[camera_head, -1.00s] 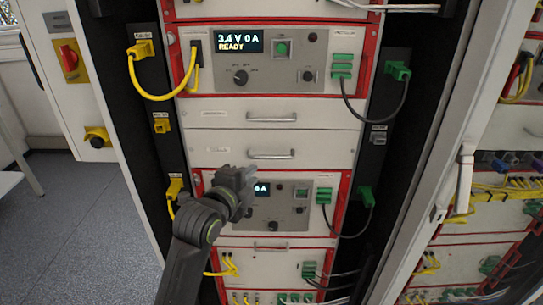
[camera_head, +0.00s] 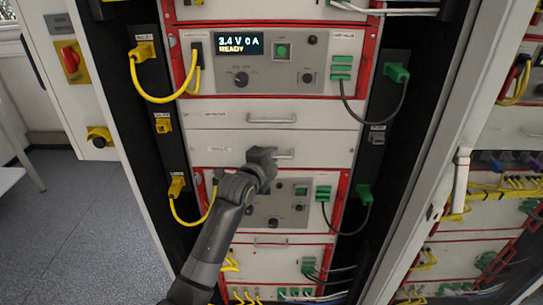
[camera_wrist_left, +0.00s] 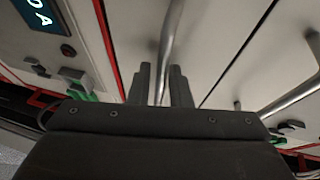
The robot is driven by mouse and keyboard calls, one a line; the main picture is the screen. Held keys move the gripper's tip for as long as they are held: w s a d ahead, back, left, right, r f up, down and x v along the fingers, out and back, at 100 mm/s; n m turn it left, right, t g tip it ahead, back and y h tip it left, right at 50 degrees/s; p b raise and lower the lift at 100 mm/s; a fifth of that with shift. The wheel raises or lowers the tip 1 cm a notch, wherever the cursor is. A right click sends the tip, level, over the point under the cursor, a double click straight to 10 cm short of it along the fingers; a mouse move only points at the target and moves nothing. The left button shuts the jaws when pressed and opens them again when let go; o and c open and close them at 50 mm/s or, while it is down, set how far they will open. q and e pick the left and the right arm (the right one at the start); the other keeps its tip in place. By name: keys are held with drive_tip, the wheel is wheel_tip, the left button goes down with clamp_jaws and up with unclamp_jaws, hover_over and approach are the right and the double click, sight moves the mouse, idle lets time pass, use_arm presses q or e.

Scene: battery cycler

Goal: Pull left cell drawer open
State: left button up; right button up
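Two flat white drawers sit one above the other in the rack: an upper drawer (camera_head: 225,105) and a lower drawer (camera_head: 218,137). Their labels are too small to read. Both look shut. My left gripper (camera_head: 268,158) is at the lower drawer's handle (camera_head: 285,155) and hides its left part. In the left wrist view my gripper's fingers (camera_wrist_left: 160,85) stand either side of this bar handle (camera_wrist_left: 169,40), with a small gap, so they look open. The upper drawer's handle (camera_wrist_left: 292,94) shows at the right there. My right gripper is out of view.
Red-framed cycler units sit above and below the drawers; the upper display (camera_head: 239,43) reads "3.4 V 0 A READY". A yellow cable (camera_head: 160,97) hangs left and a dark cable (camera_head: 365,120) right. My left arm covers part of the lower unit. An open door frame (camera_head: 455,180) stands right.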

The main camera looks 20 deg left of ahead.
use_arm(q)
drive_tip(key=shift+w, duration=0.2)
clamp_jaws()
drive_tip(key=shift+s, duration=0.15)
